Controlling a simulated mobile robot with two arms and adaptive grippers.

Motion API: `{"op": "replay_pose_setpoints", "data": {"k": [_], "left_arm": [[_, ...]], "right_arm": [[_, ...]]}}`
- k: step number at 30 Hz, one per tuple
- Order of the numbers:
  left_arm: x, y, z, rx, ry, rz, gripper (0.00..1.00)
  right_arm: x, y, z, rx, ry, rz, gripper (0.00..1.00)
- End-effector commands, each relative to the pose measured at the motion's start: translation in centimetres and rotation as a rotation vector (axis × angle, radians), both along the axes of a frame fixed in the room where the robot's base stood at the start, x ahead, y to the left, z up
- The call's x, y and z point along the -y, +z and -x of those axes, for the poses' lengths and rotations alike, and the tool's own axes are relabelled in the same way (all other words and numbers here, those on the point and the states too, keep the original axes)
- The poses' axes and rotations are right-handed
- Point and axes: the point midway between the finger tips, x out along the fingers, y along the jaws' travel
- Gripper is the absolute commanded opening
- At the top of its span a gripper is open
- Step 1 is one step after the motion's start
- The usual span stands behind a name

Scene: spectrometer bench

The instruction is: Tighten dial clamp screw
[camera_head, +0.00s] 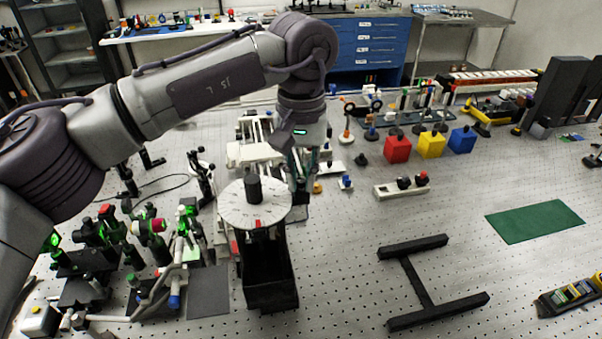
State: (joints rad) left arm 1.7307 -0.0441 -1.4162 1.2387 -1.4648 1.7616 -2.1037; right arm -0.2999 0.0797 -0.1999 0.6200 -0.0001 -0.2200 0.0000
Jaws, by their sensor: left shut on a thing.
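A round white dial (242,207) with a black knob (253,188) standing on it sits on a black stand (268,272) at the middle left of the bench. My left arm comes in from the left, and its gripper (301,183) points down at the dial's right, far side. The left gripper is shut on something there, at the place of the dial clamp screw. The screw itself is too small and hidden by the fingers to make out. My right gripper is not in view.
Green-lit optical mounts (185,225) crowd the bench left of the dial. Red (397,149), yellow (431,145) and blue (462,140) blocks stand at the back. A black H-shaped frame (422,281) and a green mat (535,221) lie to the right, with clear bench between.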

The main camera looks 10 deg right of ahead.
Motion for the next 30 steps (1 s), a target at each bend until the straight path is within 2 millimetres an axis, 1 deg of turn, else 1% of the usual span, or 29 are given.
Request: {"op": "replay_pose_setpoints", "data": {"k": [1,5,6,14,17,20,27,30], "left_arm": [[0.0,0.3,-0.2,0.007,0.003,0.005,0.18],[0.0,0.3,-0.1,0.005,0.003,0.004,0.40],[0.0,0.2,-0.1,0.005,0.003,0.004,0.42],[0.0,0.1,0.0,0.003,0.002,0.002,0.42],[0.0,0.7,-0.1,0.003,0.002,0.002,0.42],[0.0,2.0,-0.1,0.005,0.002,0.001,0.42],[0.1,7.2,-0.1,0.006,0.003,0.004,0.42],[0.0,9.1,-0.1,0.005,0.004,0.004,0.42]], "right_arm": [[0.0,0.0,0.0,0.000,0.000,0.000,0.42],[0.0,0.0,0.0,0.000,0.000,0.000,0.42],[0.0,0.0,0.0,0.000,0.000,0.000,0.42],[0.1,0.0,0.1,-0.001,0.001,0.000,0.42],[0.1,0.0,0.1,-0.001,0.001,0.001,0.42],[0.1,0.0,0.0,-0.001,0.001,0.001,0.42],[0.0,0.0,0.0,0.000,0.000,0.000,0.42],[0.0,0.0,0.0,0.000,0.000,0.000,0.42]]}}
